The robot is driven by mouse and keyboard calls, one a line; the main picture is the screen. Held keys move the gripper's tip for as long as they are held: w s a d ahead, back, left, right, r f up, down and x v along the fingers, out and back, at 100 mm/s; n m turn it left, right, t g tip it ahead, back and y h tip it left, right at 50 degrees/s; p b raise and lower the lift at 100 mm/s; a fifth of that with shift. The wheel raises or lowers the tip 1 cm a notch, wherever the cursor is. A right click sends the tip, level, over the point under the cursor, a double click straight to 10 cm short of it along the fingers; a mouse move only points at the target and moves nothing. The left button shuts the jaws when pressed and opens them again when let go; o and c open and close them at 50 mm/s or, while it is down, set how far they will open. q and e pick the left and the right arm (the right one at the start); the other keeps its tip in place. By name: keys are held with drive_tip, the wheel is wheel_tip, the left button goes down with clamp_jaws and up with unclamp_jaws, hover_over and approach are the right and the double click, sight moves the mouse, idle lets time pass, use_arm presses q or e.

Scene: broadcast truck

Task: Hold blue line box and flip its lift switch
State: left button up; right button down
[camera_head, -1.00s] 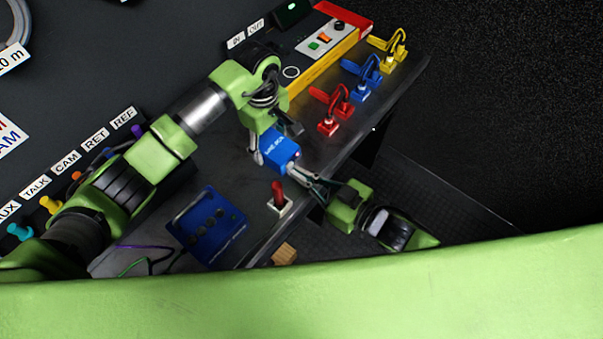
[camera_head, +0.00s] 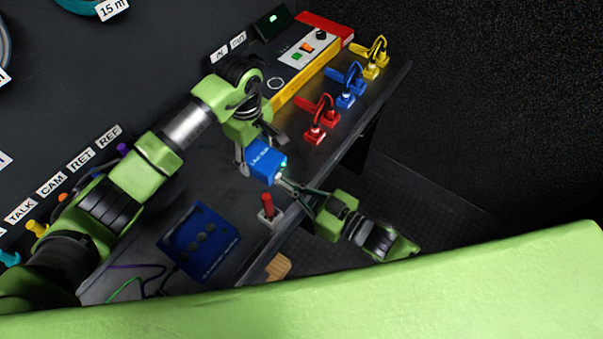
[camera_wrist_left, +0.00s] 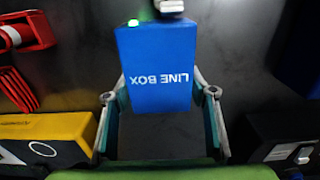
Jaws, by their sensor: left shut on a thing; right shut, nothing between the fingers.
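The blue line box (camera_head: 266,164) is held over the grey desk by my left gripper (camera_head: 261,156). In the left wrist view the box (camera_wrist_left: 156,70) sits between the two fingers (camera_wrist_left: 159,95), its "LINE BOX" lettering upside down. A green light (camera_wrist_left: 133,22) glows on its far end, and it also shows in the head view (camera_head: 284,164). My right gripper (camera_head: 281,182) is shut and empty, its tips close to the lit end of the box. The lift switch is not clear; a pale part (camera_wrist_left: 170,5) shows at that end. Contact cannot be told.
A red-handled piece (camera_head: 267,205) stands near the desk edge, close to my right gripper. A blue unit with knobs (camera_head: 200,243) lies nearer. Red (camera_head: 316,133), blue (camera_head: 345,98) and yellow (camera_head: 371,70) connectors line the right edge. A yellow-sided panel (camera_head: 300,72) is behind.

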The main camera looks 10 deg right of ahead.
drive_tip(key=shift+f, duration=0.15)
drive_tip(key=shift+r, duration=0.35)
drive_tip(key=shift+s+d+r+g+h, duration=0.3)
drive_tip(key=shift+s+g+h, duration=0.05)
drive_tip(key=shift+g+h, duration=0.15)
drive_tip(key=v, duration=1.4)
drive_tip(key=d+f+m+h, duration=0.1)
drive_tip(key=d+f+h, duration=0.1)
drive_tip(key=d+f, duration=0.2)
drive_tip(key=w+d+f+m+h, duration=0.1)
drive_tip(key=d+f, duration=0.3)
drive_tip(key=f, duration=0.6)
drive_tip(key=d+f+m+h, duration=0.1)
drive_tip(key=d+f+h, duration=0.3)
drive_tip(key=f, duration=0.3)
drive_tip(key=shift+w+f+g, duration=0.2)
drive_tip(key=shift+g, duration=0.2)
drive_tip(key=c, duration=2.8)
unclamp_jaws()
drive_tip(key=shift+d, duration=0.1)
